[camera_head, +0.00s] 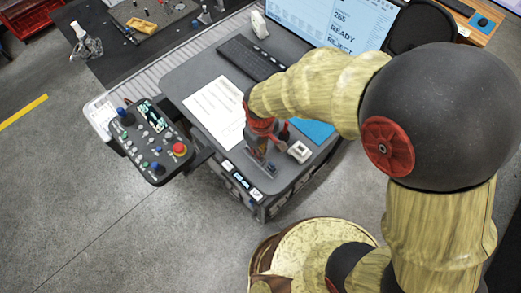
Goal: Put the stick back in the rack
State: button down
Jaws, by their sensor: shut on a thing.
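My gripper (259,150) points down over the front of the grey desk (185,75), just right of a sheet of paper. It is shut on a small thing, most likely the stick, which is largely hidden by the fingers. A small dark low piece with a blue part (271,168) lies right below the fingertips at the desk's front; it may be the rack, but it is too small to tell. I cannot tell whether the held thing touches it.
A small white block (299,152) sits close to the right of my gripper. A blue sheet (315,129) lies behind it. The white paper (215,110), keyboard (250,58) and monitor (335,20) are farther back. A control panel with buttons (152,140) juts out at left.

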jog(key=shift+f+b, duration=0.85)
jog(key=shift+f, duration=0.5)
dwell(0.3)
jog(key=c, duration=1.9)
grip_release()
notch_tip(320, 180, up, 12)
jog(key=shift+r, duration=0.1)
jog(key=s+d+f+m+t+b, duration=0.1)
jog(key=s+d+m+t+b, duration=0.1)
jog(key=d+b, duration=0.5)
jog(key=s+d+f+m+t+b, duration=0.1)
jog(key=s+d+f+m+b, duration=0.1)
jog(key=d+b, duration=0.4)
jog(key=s+d+f+m+t+b, duration=0.1)
jog(key=s+d+m+t+b, duration=0.1)
jog(key=d+m+b, duration=0.3)
jog(key=shift+s+d+f+m+t+b, duration=0.2)
jog(key=shift+d+b, duration=0.25)
jog(key=shift+d, duration=0.35)
jog(key=shift+s+d+m+b, duration=0.1)
jog(key=shift+s+d+b, duration=0.3)
jog(key=shift+d, duration=0.35)
jog(key=shift+s+d+f+m+t+b, duration=0.1)
jog(key=shift+s+d+b, duration=0.1)
jog(key=shift+d+b, duration=0.45)
